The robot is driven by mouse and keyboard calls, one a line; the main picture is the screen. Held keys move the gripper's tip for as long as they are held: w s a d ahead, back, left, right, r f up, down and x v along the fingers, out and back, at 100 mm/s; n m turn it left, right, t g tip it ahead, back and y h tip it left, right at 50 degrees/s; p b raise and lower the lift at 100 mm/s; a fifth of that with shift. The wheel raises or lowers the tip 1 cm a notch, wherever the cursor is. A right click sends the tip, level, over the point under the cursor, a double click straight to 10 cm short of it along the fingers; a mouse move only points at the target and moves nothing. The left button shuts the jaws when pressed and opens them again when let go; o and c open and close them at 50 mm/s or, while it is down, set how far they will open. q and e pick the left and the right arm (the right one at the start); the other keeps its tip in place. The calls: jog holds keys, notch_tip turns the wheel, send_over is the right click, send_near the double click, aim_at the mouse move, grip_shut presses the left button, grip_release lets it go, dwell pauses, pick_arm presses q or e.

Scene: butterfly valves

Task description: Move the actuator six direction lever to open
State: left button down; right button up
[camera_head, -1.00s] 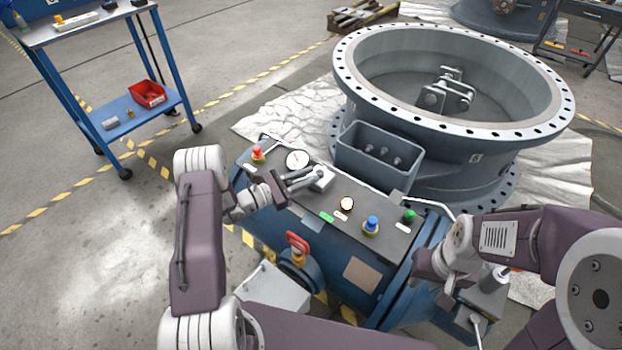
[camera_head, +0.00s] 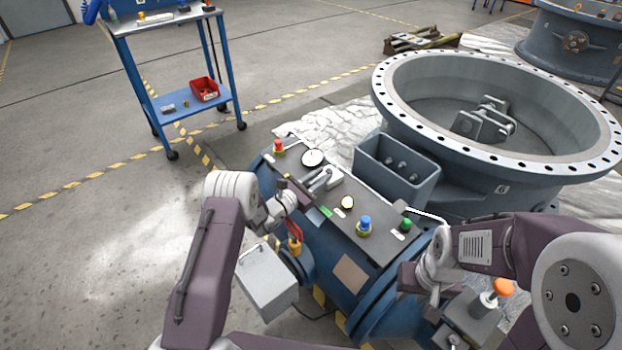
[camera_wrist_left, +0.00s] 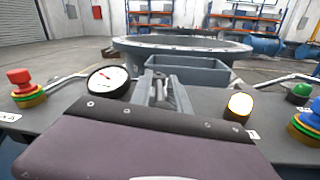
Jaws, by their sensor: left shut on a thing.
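The actuator (camera_head: 352,270) is a blue cylinder with a dark panel on top, in front of a flanged valve body marked 6. The grey direction lever (camera_head: 319,182) sits on this panel beside the round gauge (camera_head: 313,158). My left gripper (camera_head: 318,180) reaches it from the left and is shut on it. In the left wrist view the lever (camera_wrist_left: 158,88) shows between the grey fingers, just right of the gauge (camera_wrist_left: 108,80); the grip hides part of it. My right gripper is low at the actuator's right end, its fingers largely hidden by my wrist and the frame's edge.
The panel carries a red button (camera_head: 279,147), a lit white lamp (camera_head: 347,203), a blue button (camera_head: 364,225) and a green button (camera_head: 405,225). A grey open box (camera_head: 398,175) stands behind. A blue cart (camera_head: 190,105) is at upper left.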

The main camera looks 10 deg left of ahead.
dwell(0.3)
pick_arm(q)
jog(key=c, duration=1.5)
grip_release()
jog(key=shift+r, duration=0.15)
